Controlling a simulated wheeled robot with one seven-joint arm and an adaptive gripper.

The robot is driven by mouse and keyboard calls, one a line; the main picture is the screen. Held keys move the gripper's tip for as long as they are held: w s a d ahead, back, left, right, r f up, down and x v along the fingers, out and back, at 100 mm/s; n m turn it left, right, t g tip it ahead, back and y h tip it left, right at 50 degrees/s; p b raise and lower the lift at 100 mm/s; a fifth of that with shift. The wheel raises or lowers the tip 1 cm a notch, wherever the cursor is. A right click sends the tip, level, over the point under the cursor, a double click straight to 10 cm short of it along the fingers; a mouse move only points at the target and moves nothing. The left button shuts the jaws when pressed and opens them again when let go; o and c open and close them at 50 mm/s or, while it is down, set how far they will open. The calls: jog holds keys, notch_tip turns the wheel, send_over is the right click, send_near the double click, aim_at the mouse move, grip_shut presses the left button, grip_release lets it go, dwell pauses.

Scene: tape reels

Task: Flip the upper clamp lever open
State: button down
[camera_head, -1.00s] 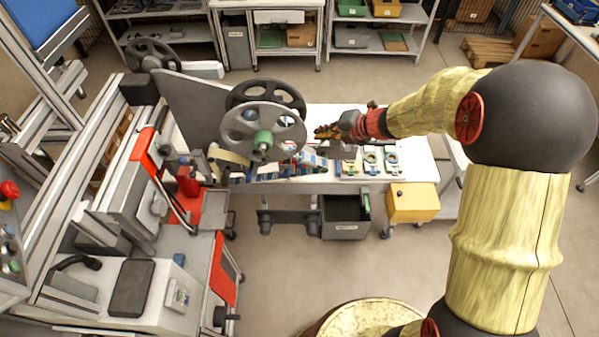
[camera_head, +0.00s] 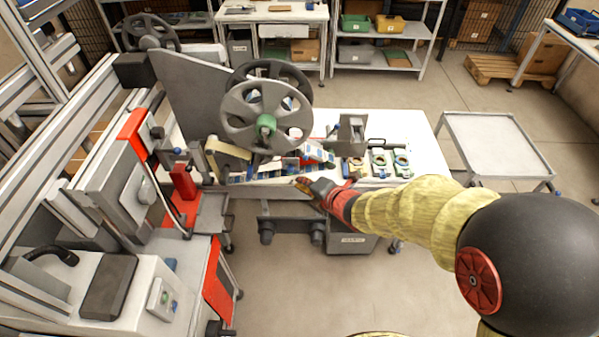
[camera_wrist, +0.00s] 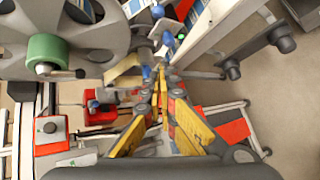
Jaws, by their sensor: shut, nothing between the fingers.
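My gripper (camera_head: 299,183) is shut and empty at the front edge of the white bench (camera_head: 420,142), just below the strip of blue and white pieces. In the wrist view its yellow fingers meet at the tips (camera_wrist: 161,76). A grey reel (camera_head: 238,115) with a green hub (camera_head: 265,125) stands above and left of the gripper; its hub also shows in the wrist view (camera_wrist: 47,49). The upper clamp lever cannot be told apart with certainty. A red upright part (camera_head: 184,182) and a red bar (camera_head: 138,136) are on the machine to the left.
Ring-shaped parts on plates (camera_head: 380,163) lie on the bench right of the gripper. A grey bracket (camera_head: 351,131) stands behind them. A dark bin (camera_head: 350,245) is under the bench. A grey cart (camera_head: 495,142) stands at the right. The front floor is open.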

jog(key=shift+w+d+n, duration=0.15)
jog(key=shift+d+n, duration=0.05)
jog(key=shift+n, duration=0.1)
jog(key=shift+w+a, duration=0.1)
jog(key=w+a+f, duration=0.1)
jog(key=w+f, duration=0.2)
jog(key=w, duration=0.5)
jog(key=shift+w+p, duration=0.35)
jog(key=shift+p, duration=0.1)
jog(key=shift+r+p, duration=0.1)
jog(key=shift+p, duration=0.25)
jog(key=shift+d+r+p, duration=0.15)
jog(key=shift+r+p, duration=0.05)
jog(key=shift+p, duration=0.55)
